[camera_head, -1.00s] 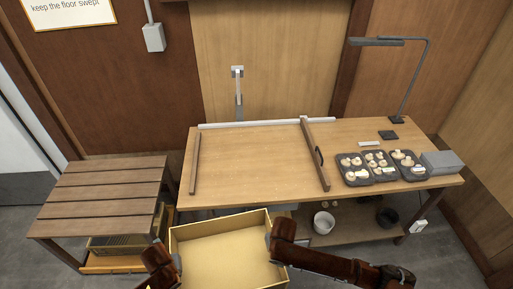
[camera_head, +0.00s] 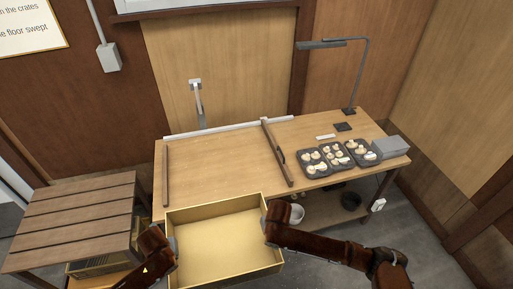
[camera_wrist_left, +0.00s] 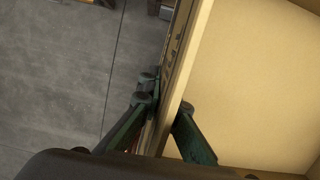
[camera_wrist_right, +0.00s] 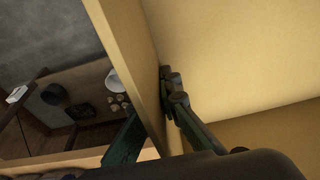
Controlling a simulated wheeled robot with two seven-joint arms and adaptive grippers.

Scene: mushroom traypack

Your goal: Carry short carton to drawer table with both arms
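The short carton (camera_head: 222,252) is an open, empty, yellowish box held in front of me, its far edge overlapping the front of the wooden table (camera_head: 222,165) in the head view. My left gripper (camera_head: 172,246) is at its left wall; in the left wrist view the fingers (camera_wrist_left: 165,100) straddle that wall, one on each side. My right gripper (camera_head: 268,222) is at its right wall; in the right wrist view its fingers (camera_wrist_right: 150,115) straddle the wall too. The carton looks about level. No drawer shows clearly on the table.
A slatted wooden bench (camera_head: 75,222) stands at the left, with a crate (camera_head: 95,265) under it. On the table are mushroom trays (camera_head: 335,158), a grey box (camera_head: 390,147), a lamp (camera_head: 340,43) and wooden rails (camera_head: 277,153). The tabletop between the rails is clear.

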